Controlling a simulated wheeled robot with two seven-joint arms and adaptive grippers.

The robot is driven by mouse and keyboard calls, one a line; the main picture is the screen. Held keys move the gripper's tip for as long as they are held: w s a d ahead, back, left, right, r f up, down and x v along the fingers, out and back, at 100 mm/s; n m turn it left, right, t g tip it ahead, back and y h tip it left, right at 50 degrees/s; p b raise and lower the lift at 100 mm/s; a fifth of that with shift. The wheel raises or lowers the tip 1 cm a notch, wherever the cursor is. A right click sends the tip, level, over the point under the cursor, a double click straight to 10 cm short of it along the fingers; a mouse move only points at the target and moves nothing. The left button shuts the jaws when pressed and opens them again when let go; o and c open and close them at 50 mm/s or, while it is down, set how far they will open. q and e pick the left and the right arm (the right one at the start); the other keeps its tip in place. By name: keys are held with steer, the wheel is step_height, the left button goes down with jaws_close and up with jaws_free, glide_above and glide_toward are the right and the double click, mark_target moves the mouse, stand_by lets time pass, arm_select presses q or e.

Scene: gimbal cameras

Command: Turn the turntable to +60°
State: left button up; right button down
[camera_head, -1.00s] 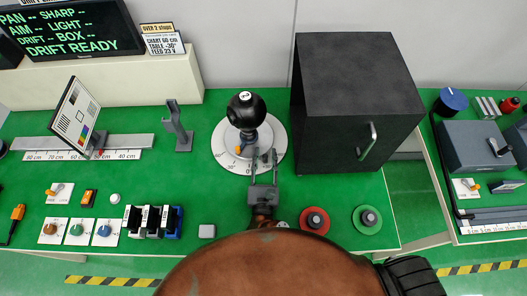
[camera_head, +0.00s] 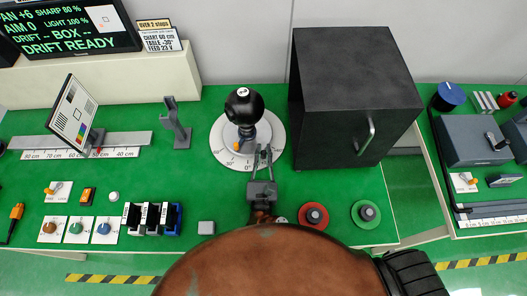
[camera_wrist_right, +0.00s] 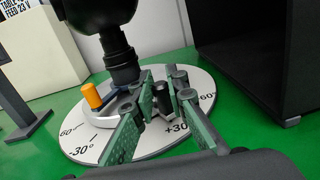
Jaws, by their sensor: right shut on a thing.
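The turntable is a white round disc (camera_head: 222,150) with angle marks on its rim, standing on the green bench. A black ball-shaped camera (camera_head: 243,106) stands on a post at its middle. An orange peg (camera_wrist_right: 92,97) stands on the inner plate, left of the post. My right gripper (camera_head: 263,152) reaches in over the front right of the disc. In the right wrist view, its fingers (camera_wrist_right: 168,95) are closed around a short dark post (camera_wrist_right: 162,100) near the +30 mark. The fingers partly hide the disc's marks. My left gripper is not in view.
A large black box (camera_head: 345,110) with a handle stands close right of the turntable. A grey upright stand (camera_head: 178,125) is to the left, beside a rail with a tilted test chart (camera_head: 73,113). The screen (camera_head: 70,25) reads PAN +6. Red and green round knobs (camera_head: 314,215) sit at front right.

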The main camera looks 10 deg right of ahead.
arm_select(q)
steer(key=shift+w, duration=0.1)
arm_select(e)
steer(key=shift+r, duration=0.1)
steer(key=d+n+y+p, duration=0.1)
steer(key=p, duration=0.1)
steer(key=n+y+p, duration=0.1)
steer(key=p, duration=0.1)
steer(key=w+d+y+p, duration=0.1)
steer(key=y, duration=0.1)
steer(key=shift+w+d+r+n+t+p, duration=0.1)
steer(key=shift+d+r+n+t+p, duration=0.2)
steer(key=shift+d+n+p, duration=0.1)
steer(key=shift+w+d+f+y+p, duration=0.15)
steer(key=shift+w+d+y+p, duration=0.2)
steer(key=shift+p, duration=0.2)
steer(key=shift+w+d+f, duration=0.15)
steer(key=shift+d+f, duration=0.05)
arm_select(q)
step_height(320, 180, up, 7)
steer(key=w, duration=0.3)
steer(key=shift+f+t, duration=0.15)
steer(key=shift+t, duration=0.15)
arm_select(e)
steer(key=c, duration=1.9)
jaws_free()
steer(key=shift+c, duration=0.2)
